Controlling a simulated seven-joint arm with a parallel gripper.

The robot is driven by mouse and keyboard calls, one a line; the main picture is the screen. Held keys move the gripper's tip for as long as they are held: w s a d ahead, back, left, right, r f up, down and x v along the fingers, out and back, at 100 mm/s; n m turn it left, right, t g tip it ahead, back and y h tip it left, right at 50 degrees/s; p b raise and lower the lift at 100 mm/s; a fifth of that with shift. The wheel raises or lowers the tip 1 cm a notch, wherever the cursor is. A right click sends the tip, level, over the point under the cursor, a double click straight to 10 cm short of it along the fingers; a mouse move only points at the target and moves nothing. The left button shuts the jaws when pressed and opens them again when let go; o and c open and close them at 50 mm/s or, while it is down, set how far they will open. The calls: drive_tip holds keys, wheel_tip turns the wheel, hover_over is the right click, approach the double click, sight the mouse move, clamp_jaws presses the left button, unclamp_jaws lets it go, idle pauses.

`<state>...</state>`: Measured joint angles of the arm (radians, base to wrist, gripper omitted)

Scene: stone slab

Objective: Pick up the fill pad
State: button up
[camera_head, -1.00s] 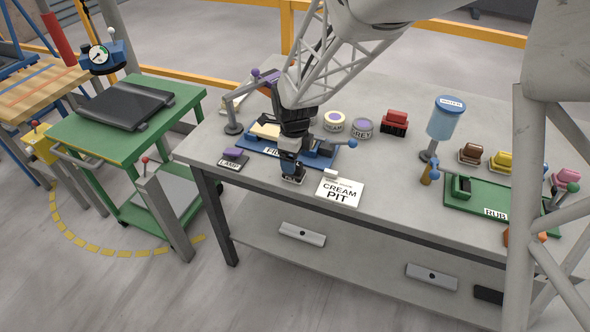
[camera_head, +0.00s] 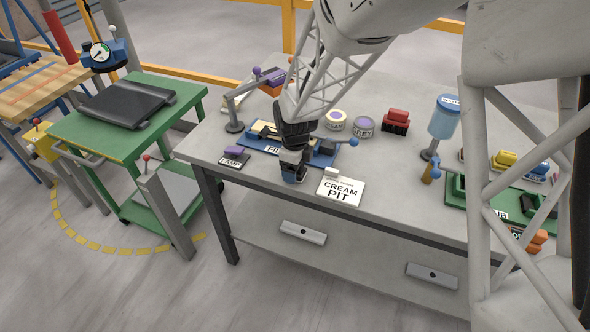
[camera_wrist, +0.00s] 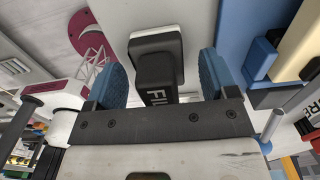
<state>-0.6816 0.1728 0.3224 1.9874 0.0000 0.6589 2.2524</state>
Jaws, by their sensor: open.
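The fill pad (camera_wrist: 157,62) is a small black block with white "FI…" lettering and a pale base, seen in the wrist view. My gripper (camera_wrist: 160,82) is open, with its two blue fingers on either side of the pad and visible gaps between. In the head view my gripper (camera_head: 292,178) is low over the near edge of the bench, just left of the white "CREAM PIT" card (camera_head: 341,190). There it hides the pad.
A blue tray (camera_head: 258,148) lies behind my gripper, with a small "LAMP" block (camera_head: 234,157) to its left. The bench between card and dispenser is clear.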

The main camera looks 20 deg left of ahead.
drive_tip(key=shift+f, duration=0.55)
drive_tip(key=c, duration=1)
